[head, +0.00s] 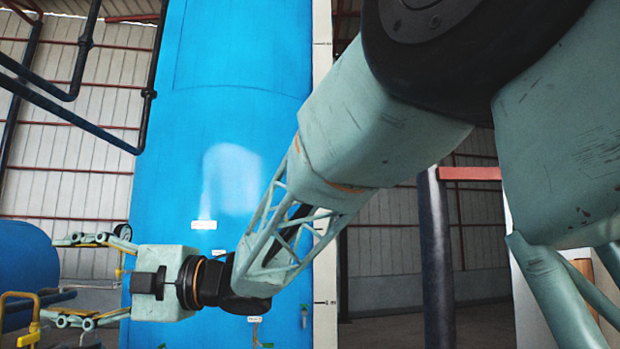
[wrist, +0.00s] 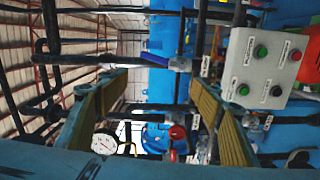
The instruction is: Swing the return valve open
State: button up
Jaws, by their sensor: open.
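My gripper (head: 62,279) is at the left of the head view, its two fingers spread apart and pointing left, with nothing between them. In the wrist view the open gripper (wrist: 158,88) shows yellowish pads on either side of a gap. Beyond the gap are blue and dark pipes and a red valve-like part (wrist: 177,132), apart from the fingers. A blue fitting (wrist: 180,64) sits on a pipe further up. The labels are too small to read, so I cannot tell which part is the return valve.
A grey control box (wrist: 266,68) with green, red and black buttons is at the right of the wrist view. A white gauge (wrist: 104,143) is at lower left. In the head view, a tall blue vessel (head: 235,110) stands behind my arm, and yellow bent piping (head: 32,325) is at lower left.

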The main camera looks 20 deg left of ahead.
jog(key=shift+v, duration=1.2)
jog(key=shift+s+r, duration=0.15)
jog(key=shift+r, duration=0.05)
